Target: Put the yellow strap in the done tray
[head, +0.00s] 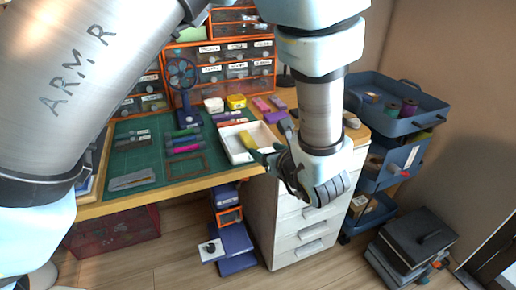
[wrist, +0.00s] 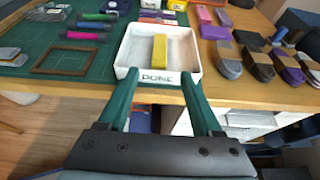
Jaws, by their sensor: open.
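The white done tray (wrist: 131,53) stands at the front edge of the desk, with its DONE label facing me in the wrist view. It also shows in the head view (head: 233,157), partly behind my gripper. The yellow strap (wrist: 160,56) lies inside the tray, lengthwise, a little right of its middle. It shows in the head view (head: 247,140) too. My gripper (wrist: 159,80) is open, with its green fingers apart at the near side of the tray. Nothing is held between them, and the strap lies beyond the fingertips.
A green cutting mat (head: 133,159) with rolled straps and a brown frame (wrist: 66,60) lies left of the tray. Several grey, purple and dark straps (wrist: 229,67) lie to its right. A drawer unit (head: 303,225) stands below, and a blue cart (head: 391,116) at right.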

